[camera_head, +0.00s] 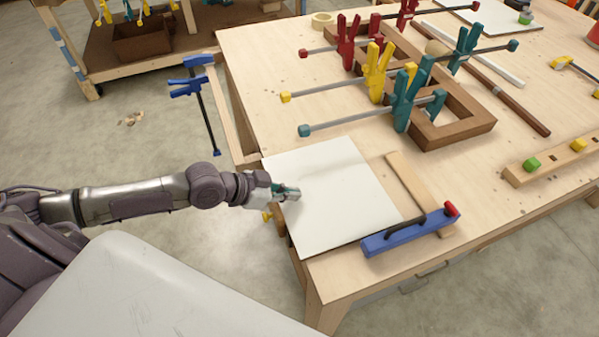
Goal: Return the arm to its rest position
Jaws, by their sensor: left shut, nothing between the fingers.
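My left arm comes in from the left, stretched out at about the height of the workbench. My left gripper (287,191) is shut and empty, over the near left edge of a white board (335,190) that lies on the wooden workbench (255,50). I cannot tell whether the fingertips touch the board. My right gripper is out of view.
A blue bar tool (410,231) and a wood strip (415,185) lie right of the board. Several clamps stand around a brown wooden frame (465,130). A blue clamp (205,105) hangs at the bench's left side. Open floor lies left of the bench.

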